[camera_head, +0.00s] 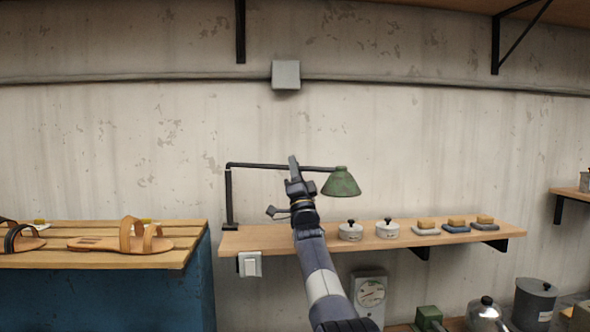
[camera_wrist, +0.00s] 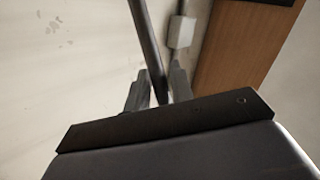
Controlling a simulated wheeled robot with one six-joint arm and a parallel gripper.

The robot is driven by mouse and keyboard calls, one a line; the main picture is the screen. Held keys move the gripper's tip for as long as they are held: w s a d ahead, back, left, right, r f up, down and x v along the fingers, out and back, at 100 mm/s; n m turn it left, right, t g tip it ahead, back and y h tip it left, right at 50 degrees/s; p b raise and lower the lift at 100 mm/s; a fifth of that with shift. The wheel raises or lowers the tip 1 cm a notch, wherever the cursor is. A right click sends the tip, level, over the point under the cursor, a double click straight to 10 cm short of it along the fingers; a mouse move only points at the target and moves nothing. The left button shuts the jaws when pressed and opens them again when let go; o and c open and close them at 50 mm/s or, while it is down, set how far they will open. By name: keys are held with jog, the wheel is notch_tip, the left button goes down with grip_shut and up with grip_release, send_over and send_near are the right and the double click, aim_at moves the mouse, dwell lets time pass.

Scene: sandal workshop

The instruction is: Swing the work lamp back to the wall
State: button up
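The work lamp has a green shade (camera_head: 341,183) on a dark horizontal arm (camera_head: 258,165). The arm runs right from an upright post (camera_head: 229,200) at the left end of the wooden shelf. The shade hangs above the shelf. My gripper (camera_head: 294,168) is in front of the middle of the lamp arm and hides part of it. In the wrist view, a dark bar (camera_wrist: 147,42), which looks like the lamp arm, runs down between the two fingers of my gripper (camera_wrist: 160,88). The fingers are apart, with narrow gaps beside the bar.
The wooden shelf (camera_head: 310,240) holds two white lidded tins (camera_head: 351,231) (camera_head: 388,229) and several brushes or blocks. A blue bench (camera_head: 110,290) with sandals stands at left. A grey box (camera_head: 286,75) is on the wall, and shows in the wrist view (camera_wrist: 181,32).

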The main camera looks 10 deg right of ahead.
jog(key=shift+o, duration=1.4)
jog(key=shift+s+f, duration=0.1)
jog(key=shift+f, duration=0.1)
jog(key=b+v, duration=0.8)
jog(key=v, duration=0.2)
jog(key=shift+s, duration=0.2)
jog(key=shift+f, duration=0.1)
jog(key=shift+c, duration=0.3)
